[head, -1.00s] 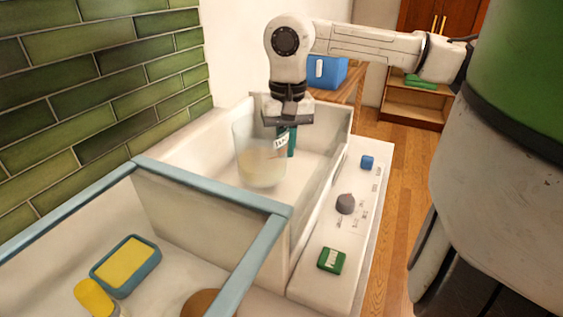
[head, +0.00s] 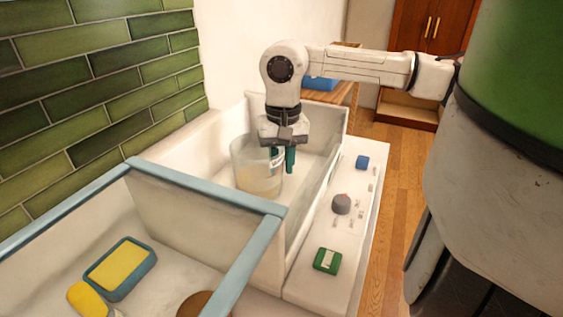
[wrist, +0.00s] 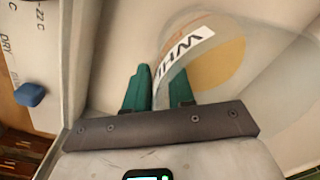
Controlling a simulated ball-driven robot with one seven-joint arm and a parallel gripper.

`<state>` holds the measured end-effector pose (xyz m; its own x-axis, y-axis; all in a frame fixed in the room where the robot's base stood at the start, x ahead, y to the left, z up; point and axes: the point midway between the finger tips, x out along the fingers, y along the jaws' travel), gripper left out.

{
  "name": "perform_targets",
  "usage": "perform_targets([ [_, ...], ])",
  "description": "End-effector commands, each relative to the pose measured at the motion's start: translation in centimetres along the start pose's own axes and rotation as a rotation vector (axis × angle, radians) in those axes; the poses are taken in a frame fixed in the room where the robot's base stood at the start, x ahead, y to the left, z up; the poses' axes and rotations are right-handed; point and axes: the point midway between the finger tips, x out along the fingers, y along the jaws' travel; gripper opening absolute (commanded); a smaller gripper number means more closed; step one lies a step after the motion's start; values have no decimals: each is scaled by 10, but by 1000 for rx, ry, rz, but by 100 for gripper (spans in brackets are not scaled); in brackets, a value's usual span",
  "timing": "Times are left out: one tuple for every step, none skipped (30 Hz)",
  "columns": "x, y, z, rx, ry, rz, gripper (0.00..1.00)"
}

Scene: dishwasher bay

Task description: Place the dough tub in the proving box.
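The dough tub (head: 258,180) is a clear round tub with pale dough low inside and a white label with dark letters. It stands upright inside a white open-topped bay (head: 322,150) in the head view; I cannot tell whether its base touches the floor. The tub (wrist: 235,75) fills the right of the wrist view. My gripper (head: 282,160) points down at the tub's right side. Its teal fingers (wrist: 160,88) are close together with the tub's wall between them, one inside and one outside. No marking confirms which container is the proving box.
A blue-rimmed basin (head: 205,190) at the front holds a yellow sponge in a blue dish (head: 120,268). A ledge right of the bay carries a grey knob (head: 341,204), a blue button (head: 362,162) and a green block (head: 327,260). A blue box (head: 320,84) shows behind my arm.

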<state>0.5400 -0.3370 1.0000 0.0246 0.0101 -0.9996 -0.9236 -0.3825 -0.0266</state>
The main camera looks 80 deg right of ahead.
Motion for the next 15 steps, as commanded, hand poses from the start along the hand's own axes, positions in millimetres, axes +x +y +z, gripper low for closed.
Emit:
perform_targets([
  [0,0,0,0,0,0,29],
  [0,0,0,0,0,0,31],
  [0,0,0,0,0,0,33],
  [0,0,0,0,0,0,33],
  [0,0,0,0,0,0,33],
  [0,0,0,0,0,0,33],
  [0,0,0,0,0,0,33],
  [0,0,0,0,0,0,33],
  [0,0,0,0,0,0,33],
  [-1,0,0,0,0,0,33],
  [-2,0,0,0,0,0,33],
  [-4,0,0,0,0,0,33],
  [-6,0,0,0,0,0,33],
  [-7,0,0,0,1,1,33],
  [-12,0,-1,1,2,1,33],
])
